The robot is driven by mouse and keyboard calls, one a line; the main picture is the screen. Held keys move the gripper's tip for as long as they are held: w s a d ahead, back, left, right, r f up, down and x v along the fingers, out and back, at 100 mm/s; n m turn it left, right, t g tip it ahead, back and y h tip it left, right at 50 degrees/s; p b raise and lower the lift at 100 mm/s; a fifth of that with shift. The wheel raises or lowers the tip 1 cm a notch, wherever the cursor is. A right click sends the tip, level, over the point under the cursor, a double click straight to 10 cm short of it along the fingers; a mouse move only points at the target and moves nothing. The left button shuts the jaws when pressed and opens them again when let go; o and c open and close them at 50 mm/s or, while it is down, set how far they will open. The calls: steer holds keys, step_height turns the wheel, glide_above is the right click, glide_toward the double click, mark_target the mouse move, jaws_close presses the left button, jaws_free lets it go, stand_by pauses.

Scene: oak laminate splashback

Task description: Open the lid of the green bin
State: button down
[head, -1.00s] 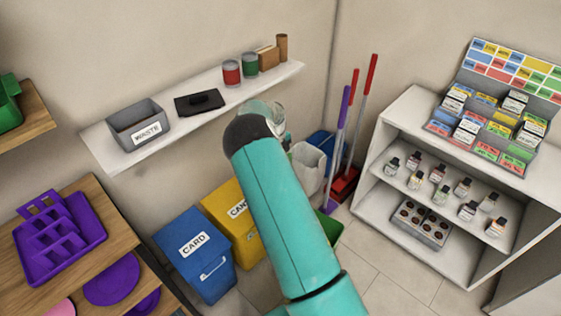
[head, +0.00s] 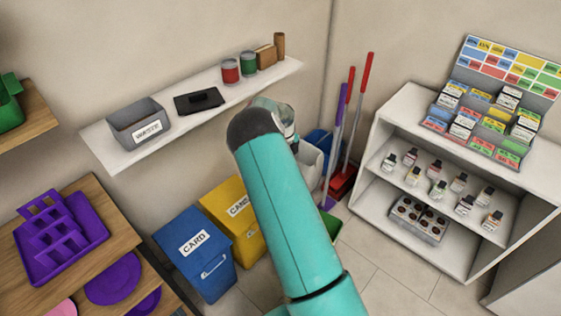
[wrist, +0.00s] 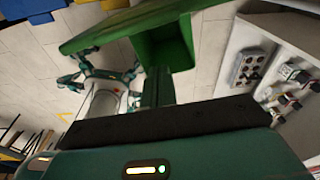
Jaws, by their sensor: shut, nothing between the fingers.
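The green bin (head: 331,222) is almost wholly hidden behind my arm in the head view; only a small green patch shows low beside it. In the wrist view, a broad green panel (wrist: 125,24), apparently the lid, slants across the top. A green box-like part with a dark hollow (wrist: 170,45) sits beneath it. I cannot tell how far the lid stands open. My gripper (wrist: 157,86) is shut and empty, its tips close below the green part; contact is unclear. My arm hides the gripper in the head view.
A yellow bin (head: 228,208) and a blue CARD bin (head: 197,250) stand to the left. A wall shelf (head: 112,154) runs above them. A purple-handled broom (head: 334,150) and red-handled tools stand at right, near a white cabinet (head: 388,125). Floor tiles (head: 375,260) are clear in front.

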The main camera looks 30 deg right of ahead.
steer(key=w+a+r, duration=0.2)
steer(key=w+r, duration=0.2)
steer(key=r, duration=0.6)
steer(key=s+a+r+n+t+y, duration=0.1)
steer(key=s+a+r+n, duration=0.15)
steer(key=r, duration=0.45)
steer(key=s+a+r+n+t, duration=0.1)
steer(key=s+a+r+n, duration=0.1)
steer(key=s+r+n, duration=0.35)
steer(key=s+a+r+n+t, duration=0.1)
steer(key=s+a+r+n, duration=0.6)
steer(key=s, duration=0.2)
steer(key=s+a+r+n+t, duration=0.2)
steer(key=s+a+r+n, duration=0.45)
steer(key=s, duration=0.35)
steer(key=s+a+f+n+t, duration=0.1)
steer(key=s+a+n, duration=0.2)
steer(key=s+n, duration=0.6)
steer(key=shift+s+a+t, duration=0.2)
steer(key=shift+s+t, duration=0.1)
steer(key=shift+s, duration=0.7)
